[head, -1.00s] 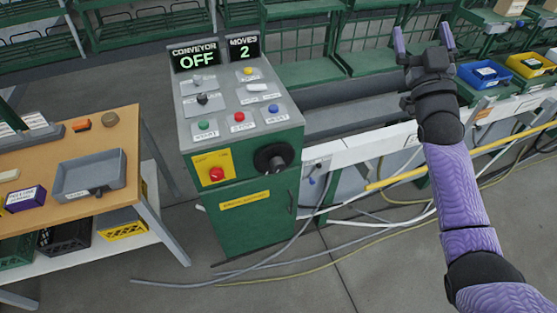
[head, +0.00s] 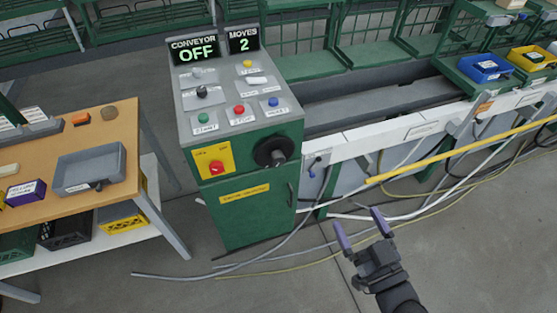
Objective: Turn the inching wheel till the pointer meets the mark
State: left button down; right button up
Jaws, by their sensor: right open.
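The inching wheel is most likely the black round wheel (head: 270,152) with a knob on the front of the green control cabinet (head: 240,212). A pointer and a mark are too small to make out. My right gripper (head: 359,226) is at the lower right, in front of and to the right of the cabinet, with its two purple fingers apart and nothing between them. It is clear of the wheel. My left gripper is not in view.
Displays above the panel read CONVEYOR OFF (head: 194,50) and MOVES 2 (head: 242,40). A red switch on a yellow plate (head: 213,162) sits left of the wheel. A wooden table (head: 112,143) stands at left. Cables (head: 240,270) lie on the floor; a conveyor frame (head: 400,131) runs right.

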aim_at(274, 152)
jog(key=i+j, duration=0.25)
jog(key=i, duration=0.2)
jog(key=i+j, duration=0.3)
jog(key=i, duration=0.2)
